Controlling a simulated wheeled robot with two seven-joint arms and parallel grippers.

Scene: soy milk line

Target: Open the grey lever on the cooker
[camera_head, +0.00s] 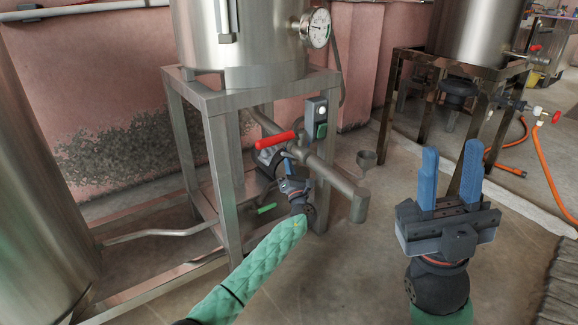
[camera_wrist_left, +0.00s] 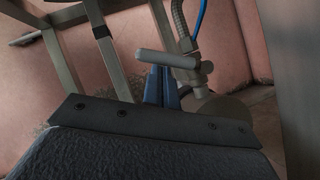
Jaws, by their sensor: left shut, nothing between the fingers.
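The steel cooker (camera_head: 255,40) stands on a metal frame in the head view. Below it are valves on a pipe, one with a red lever (camera_head: 276,141). In the left wrist view a light grey lever (camera_wrist_left: 168,59) lies crosswise at the tips of my left gripper (camera_wrist_left: 161,72). Whether the fingers touch it I cannot tell. In the head view my left gripper (camera_head: 287,165) is shut and empty, close under the red lever and beside the pipe. I cannot make out the grey lever clearly there. My right gripper (camera_head: 451,148) is open and empty, at the right.
The cooker's frame leg (camera_head: 222,190) stands left of my left gripper. A thick pipe (camera_head: 345,188) runs to its right. A green handle (camera_head: 266,208) is low behind my arm. A second vessel (camera_head: 475,30) on a brown stand and an orange hose (camera_head: 545,165) are at the right.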

